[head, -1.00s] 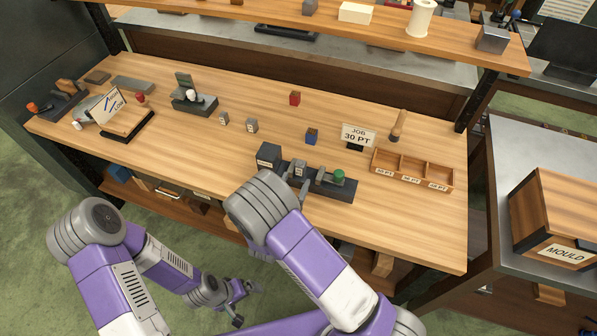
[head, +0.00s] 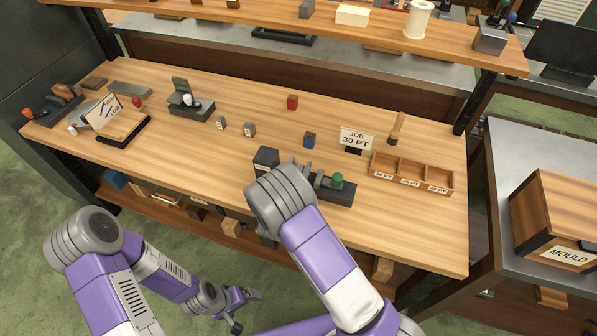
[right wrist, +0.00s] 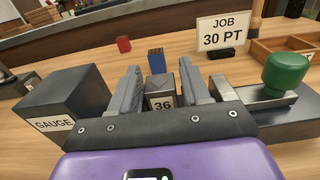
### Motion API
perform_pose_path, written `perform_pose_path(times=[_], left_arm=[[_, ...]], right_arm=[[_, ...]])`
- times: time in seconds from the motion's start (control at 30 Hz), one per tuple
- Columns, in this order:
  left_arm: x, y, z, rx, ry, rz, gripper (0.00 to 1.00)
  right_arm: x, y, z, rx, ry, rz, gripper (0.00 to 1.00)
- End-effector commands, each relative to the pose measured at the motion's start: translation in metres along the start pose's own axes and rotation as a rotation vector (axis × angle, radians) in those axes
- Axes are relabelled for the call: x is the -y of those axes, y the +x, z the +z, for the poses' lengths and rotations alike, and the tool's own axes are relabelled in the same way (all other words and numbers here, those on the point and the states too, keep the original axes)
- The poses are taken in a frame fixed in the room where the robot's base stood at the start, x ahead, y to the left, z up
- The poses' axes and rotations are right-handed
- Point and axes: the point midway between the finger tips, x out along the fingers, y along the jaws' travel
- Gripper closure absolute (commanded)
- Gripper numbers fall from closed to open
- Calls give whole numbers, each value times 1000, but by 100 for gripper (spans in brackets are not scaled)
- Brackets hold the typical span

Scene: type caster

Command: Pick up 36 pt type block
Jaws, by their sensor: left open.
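The 36 pt type block (right wrist: 161,101) is a small grey block with a white "36" label. In the right wrist view it stands between the two fingers of my right gripper (right wrist: 162,88), with a narrow gap seeming to show at its sides. That gripper looks open around it. In the head view my right arm hides both the block and the right fingers. My left gripper (head: 236,306) is open and empty, low in front of the bench.
The dark gauge (right wrist: 65,105) stands left of the right fingers, and a green knob (right wrist: 286,74) stands right. A blue block (right wrist: 157,61) and the "JOB 30 PT" sign (right wrist: 224,33) are behind. A three-compartment tray (head: 413,159) sits at the bench's right.

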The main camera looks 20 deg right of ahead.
Motion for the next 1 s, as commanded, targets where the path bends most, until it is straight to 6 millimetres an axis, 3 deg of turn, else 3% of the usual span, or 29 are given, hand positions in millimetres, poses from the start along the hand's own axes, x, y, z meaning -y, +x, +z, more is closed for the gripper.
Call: perform_pose_path(times=[0.03,0.3,0.67,1.0], left_arm=[[0,0,0,0,0,0,0],[0,0,0,0,0,0,0],[-1,-2,0,0,0,0,0],[-8,-21,1,0,0,0,0]], right_arm=[[0,0,0,0,0,0,61],[0,0,0,0,0,0,100],[0,0,7,3,2,0,100],[0,0,71,5,6,0,100]])
